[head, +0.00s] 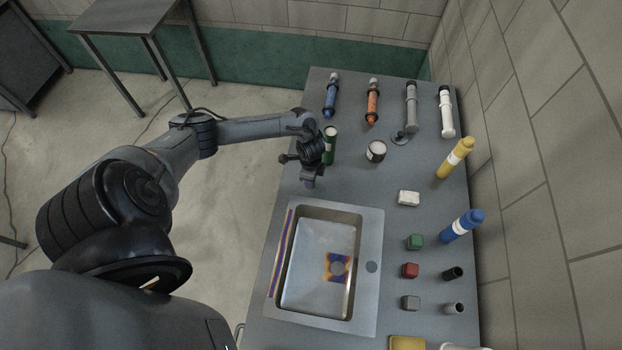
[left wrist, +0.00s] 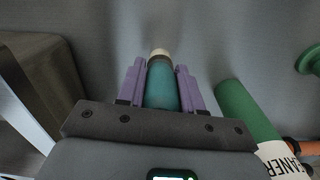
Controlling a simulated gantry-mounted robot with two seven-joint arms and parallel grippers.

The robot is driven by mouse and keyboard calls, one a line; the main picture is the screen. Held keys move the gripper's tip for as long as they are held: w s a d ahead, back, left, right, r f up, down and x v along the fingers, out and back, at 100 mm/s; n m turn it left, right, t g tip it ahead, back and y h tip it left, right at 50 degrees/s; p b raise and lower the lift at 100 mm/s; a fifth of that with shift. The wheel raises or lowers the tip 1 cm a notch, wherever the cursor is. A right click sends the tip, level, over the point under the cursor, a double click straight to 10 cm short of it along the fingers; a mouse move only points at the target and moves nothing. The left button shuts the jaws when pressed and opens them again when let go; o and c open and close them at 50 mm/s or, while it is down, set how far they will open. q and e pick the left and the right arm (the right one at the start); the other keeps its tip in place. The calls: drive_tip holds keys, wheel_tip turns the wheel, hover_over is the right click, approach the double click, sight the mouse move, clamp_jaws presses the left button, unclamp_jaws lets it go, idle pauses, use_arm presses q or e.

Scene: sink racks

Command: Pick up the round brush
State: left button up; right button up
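My left gripper (head: 310,182) is at the table's left edge, just above the sink's top left corner in the picture. In the left wrist view its purple fingers (left wrist: 161,85) stand on both sides of a teal cylinder with a pale tip (left wrist: 162,92). This may be the round brush, but no bristles show clearly. The fingers lie close along its sides; I cannot tell whether they grip it. In the head view my gripper hides this thing. My right gripper is not in view.
A green cleaner bottle (head: 330,146) stands close beside my left gripper; it also shows in the left wrist view (left wrist: 247,112). A dark can with a pale top (head: 376,151) stands to the right. The steel sink (head: 374,225) lies below. Several tubes and blocks fill the right side.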

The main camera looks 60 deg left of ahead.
use_arm(q)
drive_tip(key=shift+c, duration=1.3)
